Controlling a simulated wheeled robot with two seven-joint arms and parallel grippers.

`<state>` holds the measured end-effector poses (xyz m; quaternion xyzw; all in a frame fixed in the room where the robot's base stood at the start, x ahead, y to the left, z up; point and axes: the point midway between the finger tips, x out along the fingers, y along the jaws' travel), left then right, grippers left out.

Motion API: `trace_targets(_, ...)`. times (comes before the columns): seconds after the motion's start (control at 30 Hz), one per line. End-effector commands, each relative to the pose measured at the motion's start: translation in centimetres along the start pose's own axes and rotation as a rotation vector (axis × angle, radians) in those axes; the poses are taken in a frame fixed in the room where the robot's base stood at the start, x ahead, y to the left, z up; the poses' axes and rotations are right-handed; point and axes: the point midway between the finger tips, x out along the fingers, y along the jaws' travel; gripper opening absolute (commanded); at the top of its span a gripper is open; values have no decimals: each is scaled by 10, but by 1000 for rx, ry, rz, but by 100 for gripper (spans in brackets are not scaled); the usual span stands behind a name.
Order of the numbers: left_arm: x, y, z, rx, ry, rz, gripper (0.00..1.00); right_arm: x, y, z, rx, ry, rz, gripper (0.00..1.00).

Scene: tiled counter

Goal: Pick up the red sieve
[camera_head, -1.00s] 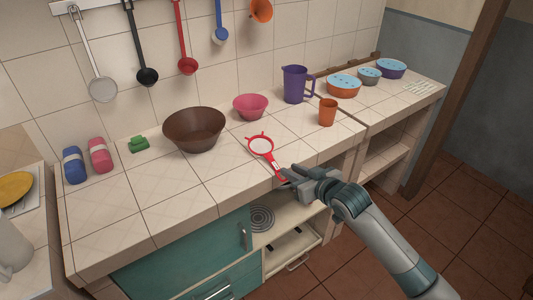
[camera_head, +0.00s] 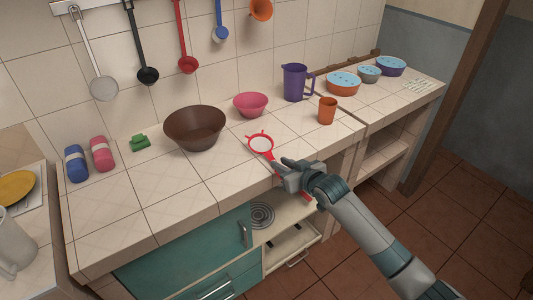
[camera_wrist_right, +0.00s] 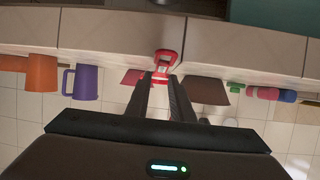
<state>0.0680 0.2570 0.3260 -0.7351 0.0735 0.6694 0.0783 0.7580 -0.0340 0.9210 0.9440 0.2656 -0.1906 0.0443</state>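The red sieve (camera_head: 261,144) lies on the tiled counter near its front edge, its round white mesh toward the wall and its handle toward me. My right gripper (camera_head: 283,165) is over the handle, and a bit of red shows past its near side. In the right wrist view the red handle end (camera_wrist_right: 167,58) shows at the tips of my right gripper (camera_wrist_right: 161,77). The two fingers are apart, with a gap between them; whether they touch the handle I cannot tell. My left gripper is not in view.
A brown bowl (camera_head: 195,128), a pink bowl (camera_head: 250,105), an orange cup (camera_head: 327,111) and a purple jug (camera_head: 295,83) stand behind and beside the sieve. Utensils hang on the wall. The counter's front left is clear.

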Motion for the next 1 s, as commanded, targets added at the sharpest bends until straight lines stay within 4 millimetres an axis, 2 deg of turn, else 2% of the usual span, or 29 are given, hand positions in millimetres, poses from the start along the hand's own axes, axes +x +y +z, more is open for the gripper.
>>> trace_targets(0.33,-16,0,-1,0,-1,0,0,28,-2,-7,0,0,0,21)
trace_targets(0.53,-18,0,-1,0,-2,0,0,46,-1,-4,0,-1,1,21)
trace_targets(1.0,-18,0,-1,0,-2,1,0,50,-2,-4,0,1,0,21)
